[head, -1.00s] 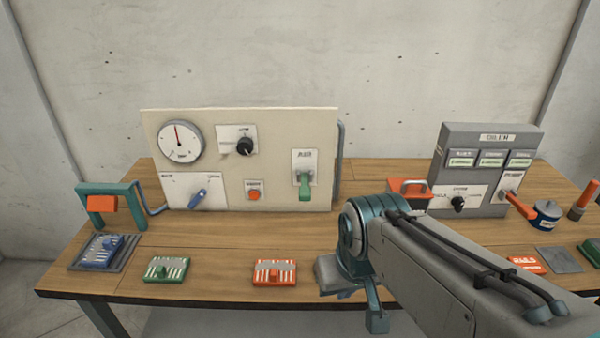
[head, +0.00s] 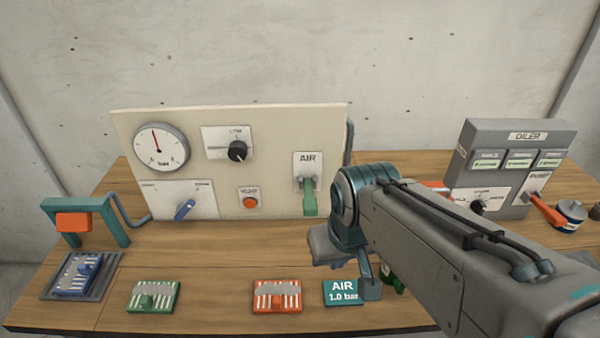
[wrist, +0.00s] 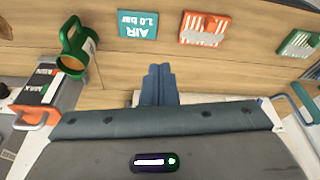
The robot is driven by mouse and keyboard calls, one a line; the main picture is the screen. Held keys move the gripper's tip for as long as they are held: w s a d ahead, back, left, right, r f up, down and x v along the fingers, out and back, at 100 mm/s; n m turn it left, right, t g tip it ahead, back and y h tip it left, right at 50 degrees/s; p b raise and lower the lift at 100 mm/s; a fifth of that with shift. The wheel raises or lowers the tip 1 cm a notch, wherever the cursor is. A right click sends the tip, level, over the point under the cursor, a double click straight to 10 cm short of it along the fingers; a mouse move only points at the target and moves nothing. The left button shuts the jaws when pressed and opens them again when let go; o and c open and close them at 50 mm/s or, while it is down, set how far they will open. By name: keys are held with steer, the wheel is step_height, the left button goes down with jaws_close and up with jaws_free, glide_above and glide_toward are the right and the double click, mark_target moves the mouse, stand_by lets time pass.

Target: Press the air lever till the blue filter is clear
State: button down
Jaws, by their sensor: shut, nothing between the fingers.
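The air lever (head: 310,195) is a green handle hanging down from a plate marked AIR, right of centre on the cream panel. The blue filter (head: 78,276) lies on a dark grey tray (head: 50,291) at the table's far left. Its pale slats show, but I cannot tell how much dirt is on it. My gripper (head: 371,289) points down over the front of the table, right of and nearer than the lever, touching neither. Its fingers are together and empty in the wrist view (wrist: 159,84).
An orange block (head: 73,222) sits in a teal frame behind the blue filter. A green filter (head: 153,297), an orange filter (head: 277,296) and an AIR 1.0 bar card (head: 342,292) lie along the front. A green mug (wrist: 75,45) stands near my gripper. The oiler (head: 510,160) is at right.

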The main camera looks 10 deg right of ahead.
steer(key=w+r+n+g, duration=0.2)
steer(key=w+r+n, duration=0.6)
steer(key=w, duration=0.3)
step_height(320, 180, up, 4)
steer(key=n+g, duration=0.3)
steer(key=n, duration=0.5)
glide_above(308, 203)
steer(key=w, duration=0.2)
steer(key=shift+w+d+f, duration=0.1)
steer(key=shift+w+d, duration=0.05)
steer(key=shift+d, duration=0.2)
steer(key=f, duration=0.4)
steer(key=s+f, duration=0.1)
steer(key=f, duration=0.4)
steer(key=s+f, duration=0.1)
steer(key=f, duration=0.4)
steer(key=shift+a+p, duration=0.2)
steer(key=shift+p, duration=0.15)
